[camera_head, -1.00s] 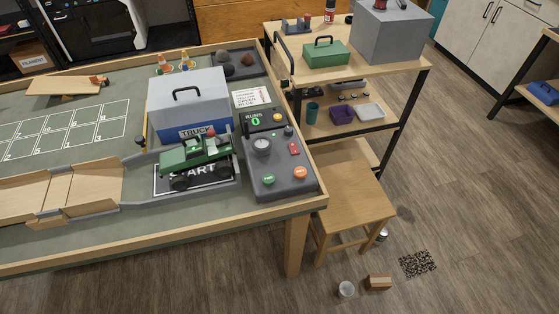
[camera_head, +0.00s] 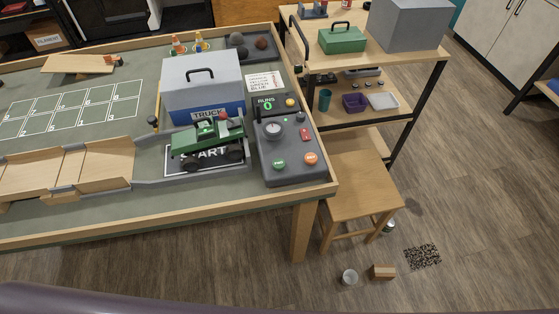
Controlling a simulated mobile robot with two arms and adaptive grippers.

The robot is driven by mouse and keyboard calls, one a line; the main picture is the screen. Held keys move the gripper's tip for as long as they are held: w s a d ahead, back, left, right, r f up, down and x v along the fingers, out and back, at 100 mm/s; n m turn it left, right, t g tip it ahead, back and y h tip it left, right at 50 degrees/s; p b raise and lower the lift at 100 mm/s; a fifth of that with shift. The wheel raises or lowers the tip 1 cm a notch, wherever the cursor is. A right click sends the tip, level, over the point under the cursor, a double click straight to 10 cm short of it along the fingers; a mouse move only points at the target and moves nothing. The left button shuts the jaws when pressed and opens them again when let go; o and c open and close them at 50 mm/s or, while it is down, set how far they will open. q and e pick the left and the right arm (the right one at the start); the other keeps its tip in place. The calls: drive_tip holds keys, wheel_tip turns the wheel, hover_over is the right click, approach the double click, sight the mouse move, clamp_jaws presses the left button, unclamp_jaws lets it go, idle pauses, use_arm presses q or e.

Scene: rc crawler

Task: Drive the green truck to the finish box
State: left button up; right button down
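The green truck (camera_head: 208,138) stands on the black START mat (camera_head: 207,158) near the table's right end. A grey control box (camera_head: 283,150) sits just right of it, with a dial, a green button, an orange button and a red switch. A small display above reads RUNS 0. A wooden ramp track (camera_head: 103,164) runs left from the mat. A blue and grey box labelled TRUCK (camera_head: 202,85) stands behind the truck. I see no place marked as a finish box. Neither gripper shows.
The table (camera_head: 265,205) has a raised wooden rim. A white-lined grid (camera_head: 70,108) and a small seesaw plank (camera_head: 80,64) lie on its left. A wooden shelf cart (camera_head: 350,110) and a stool (camera_head: 362,187) stand right. A cup (camera_head: 349,277) and a wooden block (camera_head: 382,272) lie on the floor.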

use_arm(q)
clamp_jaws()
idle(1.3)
